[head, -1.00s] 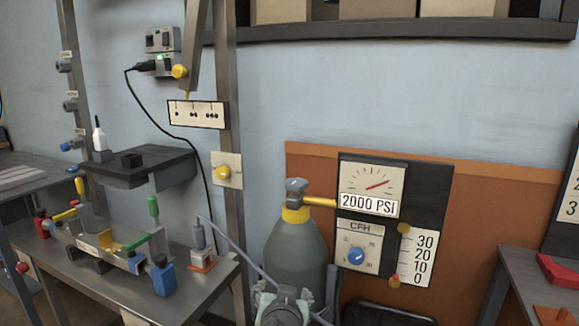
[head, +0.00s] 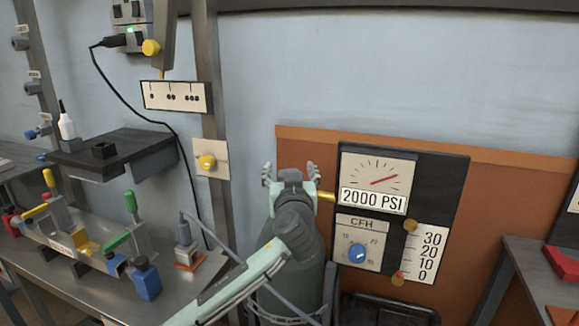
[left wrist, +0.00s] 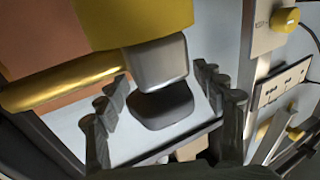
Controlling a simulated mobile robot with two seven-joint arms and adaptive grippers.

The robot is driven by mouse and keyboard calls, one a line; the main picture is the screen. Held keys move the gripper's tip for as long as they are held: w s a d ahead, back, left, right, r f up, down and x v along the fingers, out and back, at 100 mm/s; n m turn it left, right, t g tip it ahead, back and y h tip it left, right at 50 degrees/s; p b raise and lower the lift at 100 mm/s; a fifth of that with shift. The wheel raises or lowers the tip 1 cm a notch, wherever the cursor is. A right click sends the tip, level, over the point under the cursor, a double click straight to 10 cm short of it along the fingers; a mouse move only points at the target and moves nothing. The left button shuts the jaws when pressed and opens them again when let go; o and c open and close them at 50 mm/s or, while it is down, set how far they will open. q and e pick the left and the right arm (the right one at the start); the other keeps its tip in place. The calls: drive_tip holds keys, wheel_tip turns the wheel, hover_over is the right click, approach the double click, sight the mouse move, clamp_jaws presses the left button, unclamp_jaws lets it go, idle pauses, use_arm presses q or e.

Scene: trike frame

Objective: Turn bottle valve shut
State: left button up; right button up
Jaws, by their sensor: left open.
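The gas bottle (head: 310,265) stands upright in front of the orange panel, with my left arm across its front. In the left wrist view its valve shows as a dark grey knob (left wrist: 162,108) on a light grey block under a yellow collar (left wrist: 130,22). My left gripper (head: 290,174) is at the bottle's top, open, with its fingers on either side of the knob. In the left wrist view, gaps show between the fingers (left wrist: 160,100) and the knob. In the head view the gripper mostly hides the valve. My right gripper is not in view.
A yellow pipe (head: 327,197) runs right from the valve to the gauge board (head: 458,185), whose dial reads 2000 PSI. A blue CFH knob (head: 357,252) sits below. A steel post (head: 214,125) and a fixture bench (head: 190,280) stand left. A thin hose crosses before the bottle.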

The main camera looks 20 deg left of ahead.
use_arm(q)
drive_tip(key=shift+w+a, duration=0.2)
drive_tip(key=shift+w, duration=0.3)
drive_tip(key=shift+c, duration=0.5)
drive_tip(key=c, duration=1.2)
drive_tip(key=shift+c, duration=0.3)
